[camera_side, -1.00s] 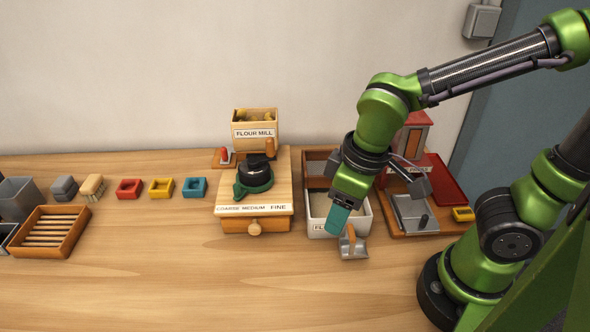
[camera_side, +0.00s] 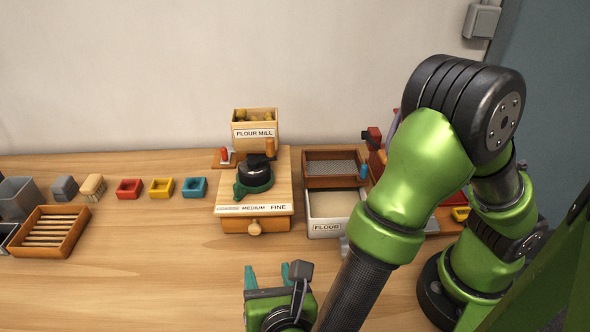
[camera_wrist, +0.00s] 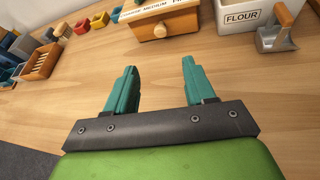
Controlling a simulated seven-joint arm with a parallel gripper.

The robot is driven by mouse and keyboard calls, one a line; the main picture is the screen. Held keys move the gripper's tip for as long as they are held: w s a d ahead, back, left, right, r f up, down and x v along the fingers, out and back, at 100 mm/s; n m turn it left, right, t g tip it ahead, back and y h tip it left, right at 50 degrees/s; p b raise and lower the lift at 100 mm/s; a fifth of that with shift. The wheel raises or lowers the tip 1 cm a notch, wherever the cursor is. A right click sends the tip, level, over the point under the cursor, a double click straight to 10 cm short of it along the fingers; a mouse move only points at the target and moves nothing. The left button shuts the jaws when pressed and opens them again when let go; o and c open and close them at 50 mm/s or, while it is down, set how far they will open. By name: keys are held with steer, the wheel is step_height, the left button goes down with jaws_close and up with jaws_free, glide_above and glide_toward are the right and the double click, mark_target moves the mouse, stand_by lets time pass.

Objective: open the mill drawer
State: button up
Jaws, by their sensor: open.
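The flour mill (camera_side: 283,180) stands on the table, a wooden box with a hopper on top and a dark green crank part. Its drawer (camera_side: 270,224) is at the lower front, with a round wooden knob (camera_side: 254,228). The drawer looks shut. In the wrist view the drawer front (camera_wrist: 185,24) and knob (camera_wrist: 160,30) show at the top, beyond the fingertips. My gripper (camera_side: 269,272) is in front of the mill, nearer the table's front edge, with its teal fingers pointing toward the drawer. It also shows in the wrist view (camera_wrist: 158,72), open and empty, apart from the knob.
A white flour bin (camera_side: 324,228) stands right of the mill, with a metal scoop (camera_wrist: 275,35) before it. Red, yellow and blue small trays (camera_side: 161,188) and a slatted wooden crate (camera_side: 22,252) lie to the left. The table before the drawer is clear.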

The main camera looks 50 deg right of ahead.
mark_target(255, 231)
steer(key=x, duration=1.5)
steer(key=shift+w+d+f, duration=0.15)
steer(key=shift+w+d, duration=0.1)
jaws_close()
